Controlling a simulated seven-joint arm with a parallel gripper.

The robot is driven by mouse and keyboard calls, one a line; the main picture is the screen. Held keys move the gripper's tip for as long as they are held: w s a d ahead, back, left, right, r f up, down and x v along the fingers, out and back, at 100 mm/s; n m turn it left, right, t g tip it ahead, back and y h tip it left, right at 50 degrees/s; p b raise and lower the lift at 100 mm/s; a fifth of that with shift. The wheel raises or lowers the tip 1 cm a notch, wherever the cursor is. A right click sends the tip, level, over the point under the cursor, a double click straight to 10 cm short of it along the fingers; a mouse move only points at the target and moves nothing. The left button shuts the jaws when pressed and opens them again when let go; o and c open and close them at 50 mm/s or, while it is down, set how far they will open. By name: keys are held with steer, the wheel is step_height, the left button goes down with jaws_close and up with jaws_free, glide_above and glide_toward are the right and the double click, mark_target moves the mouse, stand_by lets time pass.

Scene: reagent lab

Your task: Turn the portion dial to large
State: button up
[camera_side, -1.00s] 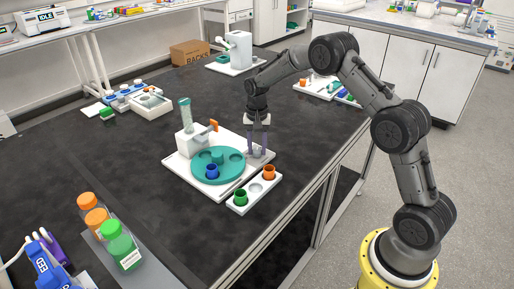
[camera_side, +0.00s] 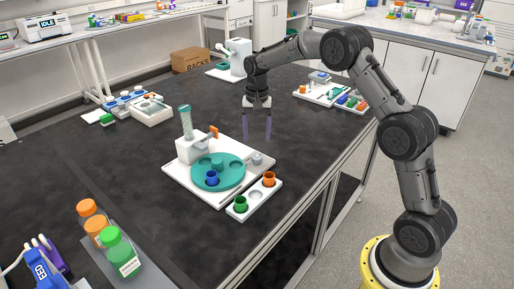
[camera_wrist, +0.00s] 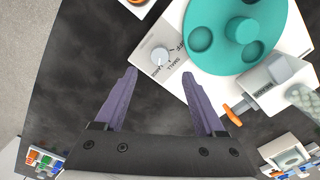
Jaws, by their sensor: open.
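The portion dial (camera_side: 257,158) is a small pale knob on the right corner of the white dispenser base (camera_side: 176,176). In the wrist view the dial (camera_wrist: 160,54) shows clear of the fingers, with OFF, SMALL and LARGE printed around it. Its pointer is too small to read surely. My gripper (camera_side: 256,138) is open and empty, above and behind the dial in the side view. In the wrist view its two purple fingers (camera_wrist: 160,74) are spread wide, with the dial ahead of and between the tips. They do not touch it.
A teal turntable (camera_side: 224,180) with a blue cup (camera_side: 212,177) sits beside the dial. An orange lever (camera_side: 213,132) stands on the dispenser. A white tray (camera_side: 234,212) holds a green cup (camera_side: 241,203) and an orange cup (camera_side: 269,178).

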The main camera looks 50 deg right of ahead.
step_height(320, 180, up, 6)
steer(key=shift+f, duration=0.1)
stand_by(0.4)
steer(key=s+a+r+t, duration=0.1)
steer(key=a+r, duration=0.1)
steer(key=r, duration=0.3)
steer(key=s+a+r+t, duration=0.1)
steer(key=s+a+r, duration=0.1)
steer(key=r, duration=0.3)
steer(key=s+a+r+n+t, duration=0.25)
steer(key=s+a+r, duration=0.25)
steer(key=s+r, duration=0.45)
steer(key=s+a+f+n+t, duration=0.1)
steer(key=s+f+n, duration=0.1)
steer(key=s, duration=0.6)
steer(key=s+a+f+n, duration=0.2)
steer(key=s, duration=0.5)
steer(key=s+f+n, duration=0.4)
steer(key=s+f, duration=0.2)
steer(key=f, duration=0.1)
steer(key=shift+s+a+f, duration=0.2)
steer(key=shift+s+f, duration=0.15)
